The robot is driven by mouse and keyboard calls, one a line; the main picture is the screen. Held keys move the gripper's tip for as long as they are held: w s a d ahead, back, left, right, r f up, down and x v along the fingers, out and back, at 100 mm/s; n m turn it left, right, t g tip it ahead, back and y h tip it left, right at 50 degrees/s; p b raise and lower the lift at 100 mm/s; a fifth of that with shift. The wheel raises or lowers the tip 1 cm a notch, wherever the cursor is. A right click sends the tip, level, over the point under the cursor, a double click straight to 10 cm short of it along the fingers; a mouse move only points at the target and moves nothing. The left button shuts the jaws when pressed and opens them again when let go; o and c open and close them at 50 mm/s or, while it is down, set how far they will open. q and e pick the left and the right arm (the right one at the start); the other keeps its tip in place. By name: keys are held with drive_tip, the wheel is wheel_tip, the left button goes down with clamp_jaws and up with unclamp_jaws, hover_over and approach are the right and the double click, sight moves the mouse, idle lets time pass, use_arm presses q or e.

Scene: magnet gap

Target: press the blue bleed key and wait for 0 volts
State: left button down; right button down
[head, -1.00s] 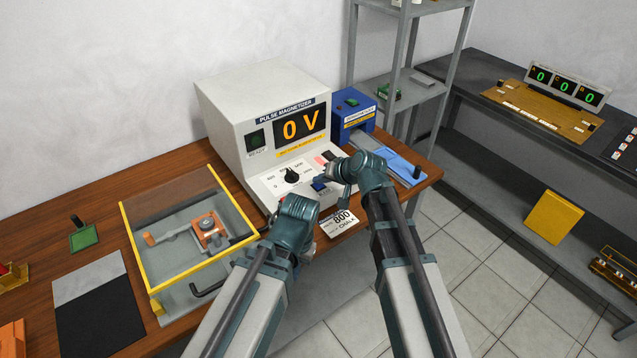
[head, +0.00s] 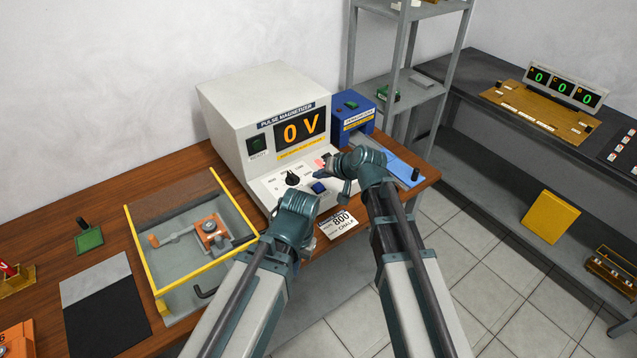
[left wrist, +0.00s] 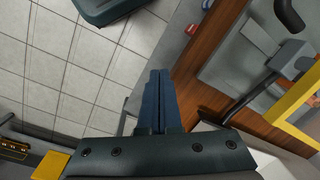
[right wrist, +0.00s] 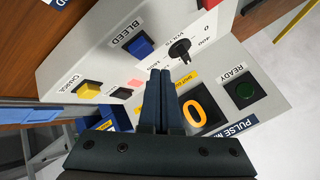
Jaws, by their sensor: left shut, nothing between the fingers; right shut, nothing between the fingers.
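The white pulse magnetizer (head: 240,105) stands on the wooden bench. Its display (head: 300,127) reads 0 V in orange. The blue bleed key (head: 318,187) is on its sloped front panel, and it shows beside the BLEED label in the right wrist view (right wrist: 139,46). My right gripper (head: 323,174) is shut and empty, just above the panel near the blue key; its fingertips (right wrist: 160,73) appear clear of the key. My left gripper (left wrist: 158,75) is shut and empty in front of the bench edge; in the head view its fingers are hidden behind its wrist.
The panel also carries a black knob (head: 292,177), a yellow charge key (right wrist: 88,88) and a dark key (right wrist: 118,92). A yellow-edged clear box (head: 158,270) with an orange fixture stands left. A blue unit (head: 353,110) stands right. A card marked 800 (head: 338,224) hangs at the front.

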sight(321, 188)
drive_tip(key=shift+r+p, duration=1.55)
drive_tip(key=shift+r, duration=0.35)
drive_tip(key=shift+f, duration=0.1)
drive_tip(key=s+d+f+n+g+h, duration=0.1)
drive_tip(key=s+f+g+h, duration=0.1)
drive_tip(key=s, duration=0.6)
drive_tip(key=s+d+f+n+g+h, duration=0.2)
drive_tip(key=s+h, duration=0.1)
drive_tip(key=s, duration=0.6)
drive_tip(key=s+d+f+n+g+h, duration=0.1)
drive_tip(key=s+d+f+g+h, duration=0.1)
drive_tip(key=s, duration=0.6)
drive_tip(key=shift+s+d+f+g+h, duration=0.25)
drive_tip(key=shift+s+g+h, duration=0.1)
drive_tip(key=shift+g, duration=0.25)
